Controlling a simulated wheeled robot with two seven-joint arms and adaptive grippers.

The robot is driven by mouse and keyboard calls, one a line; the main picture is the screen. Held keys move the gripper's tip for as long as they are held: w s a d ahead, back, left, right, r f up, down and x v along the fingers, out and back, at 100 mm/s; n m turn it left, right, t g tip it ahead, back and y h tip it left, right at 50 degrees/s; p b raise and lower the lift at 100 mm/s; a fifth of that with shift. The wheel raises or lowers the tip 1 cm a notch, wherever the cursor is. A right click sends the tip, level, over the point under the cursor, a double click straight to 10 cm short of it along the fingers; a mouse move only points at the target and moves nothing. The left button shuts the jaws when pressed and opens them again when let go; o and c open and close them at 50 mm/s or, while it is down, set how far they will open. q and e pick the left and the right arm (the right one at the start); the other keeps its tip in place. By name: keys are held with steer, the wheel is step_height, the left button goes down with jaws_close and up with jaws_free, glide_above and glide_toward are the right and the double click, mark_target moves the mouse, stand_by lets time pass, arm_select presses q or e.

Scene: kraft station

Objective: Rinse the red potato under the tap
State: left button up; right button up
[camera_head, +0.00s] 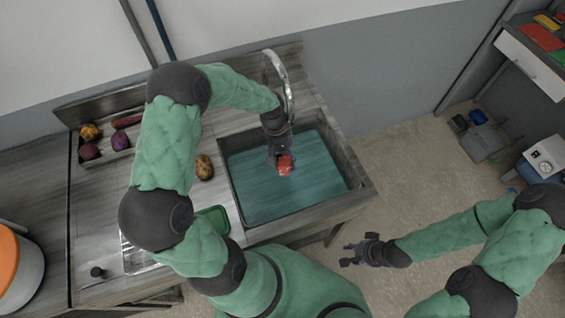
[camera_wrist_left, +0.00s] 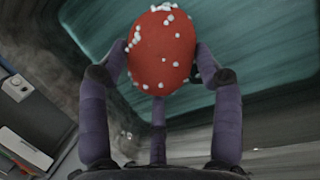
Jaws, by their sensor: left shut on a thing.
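The red potato (camera_head: 284,164) is held over the sink basin (camera_head: 240,213). In the left wrist view the red potato (camera_wrist_left: 162,50) shows small white droplets or specks on its skin. My left gripper (camera_head: 280,152) is shut on it, with fingers on both sides in the left wrist view (camera_wrist_left: 160,75). The curved metal tap (camera_head: 282,72) rises at the back of the sink, close to my left wrist; its outlet is hidden behind the arm. My right gripper (camera_head: 352,253) hangs over the floor right of the counter, its fingers apart and empty.
A tray (camera_head: 109,157) with several vegetables stands at the back left of the counter. A brown potato (camera_head: 204,167) lies left of the sink, near a green item (camera_head: 215,219). A white pot with orange lid (camera_head: 10,262) is at far left.

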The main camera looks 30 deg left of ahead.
arm_select(q)
steer(key=s+d+p, duration=0.1)
steer(key=s+p, duration=0.1)
steer(key=s, duration=0.6)
stand_by(0.8)
steer(key=shift+d, duration=0.1)
stand_by(1.0)
steer(key=s+r+p, duration=0.4)
steer(key=s, duration=0.1)
steer(key=shift+d, duration=0.4)
steer(key=shift+w, duration=0.1)
